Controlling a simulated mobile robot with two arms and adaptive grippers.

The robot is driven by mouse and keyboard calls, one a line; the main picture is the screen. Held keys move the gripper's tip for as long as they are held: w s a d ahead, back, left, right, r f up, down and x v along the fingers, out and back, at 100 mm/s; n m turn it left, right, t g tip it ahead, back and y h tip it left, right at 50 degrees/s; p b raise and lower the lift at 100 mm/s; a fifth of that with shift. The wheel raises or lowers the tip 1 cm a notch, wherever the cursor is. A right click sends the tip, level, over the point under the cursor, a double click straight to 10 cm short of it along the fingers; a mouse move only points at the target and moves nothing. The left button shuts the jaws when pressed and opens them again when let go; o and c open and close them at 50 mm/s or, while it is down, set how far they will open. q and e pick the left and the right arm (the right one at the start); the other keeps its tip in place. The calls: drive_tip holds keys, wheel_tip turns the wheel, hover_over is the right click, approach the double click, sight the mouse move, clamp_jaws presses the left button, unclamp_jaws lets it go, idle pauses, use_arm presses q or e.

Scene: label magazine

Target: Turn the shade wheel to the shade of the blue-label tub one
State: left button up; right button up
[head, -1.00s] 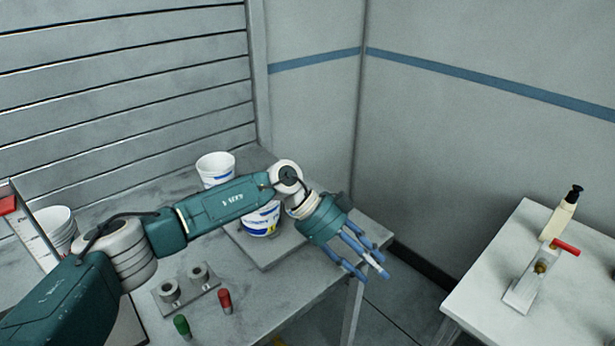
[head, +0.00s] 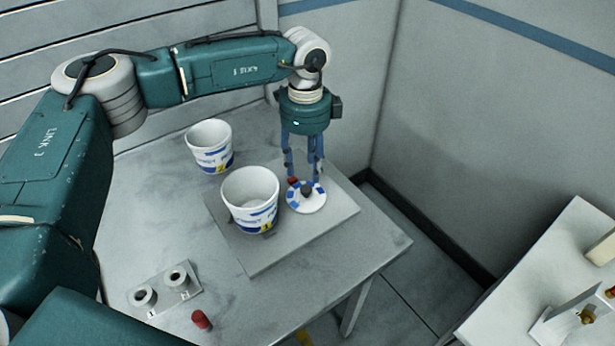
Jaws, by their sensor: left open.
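The shade wheel (head: 306,207) is a small white disc with blue patches, a dark central knob and a red mark at its back left. It lies on a grey board (head: 262,262). My left gripper (head: 305,180) points down just over the wheel, open, its fingertips close to the knob; I cannot tell whether they touch it. A white tub with a blue and yellow label (head: 248,212) stands on the board, left of the wheel. A similar tub (head: 211,158) stands behind it on the table. Their label numbers are too small to read surely. My right gripper is out of view.
A small plate with two round sockets (head: 161,293) and a red peg (head: 201,319) are at the table's front left. The table (head: 345,268) is clear at its front right. A separate white bench (head: 545,262) with a clamp-like device (head: 582,316) stands at the right.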

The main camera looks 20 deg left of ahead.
sight(306, 188)
use_arm(q)
wheel_tip(306, 188, down, 3)
drive_tip(key=shift+s+f+p, duration=0.1)
drive_tip(key=shift+f+p, duration=0.05)
drive_tip(key=shift+p, duration=0.35)
drive_tip(key=f+p, duration=0.1)
drive_tip(key=f, duration=0.2)
drive_tip(key=shift+w+f, duration=0.2)
drive_tip(key=shift+f, duration=0.3)
drive_tip(key=shift+c, duration=1.3)
clamp_jaws()
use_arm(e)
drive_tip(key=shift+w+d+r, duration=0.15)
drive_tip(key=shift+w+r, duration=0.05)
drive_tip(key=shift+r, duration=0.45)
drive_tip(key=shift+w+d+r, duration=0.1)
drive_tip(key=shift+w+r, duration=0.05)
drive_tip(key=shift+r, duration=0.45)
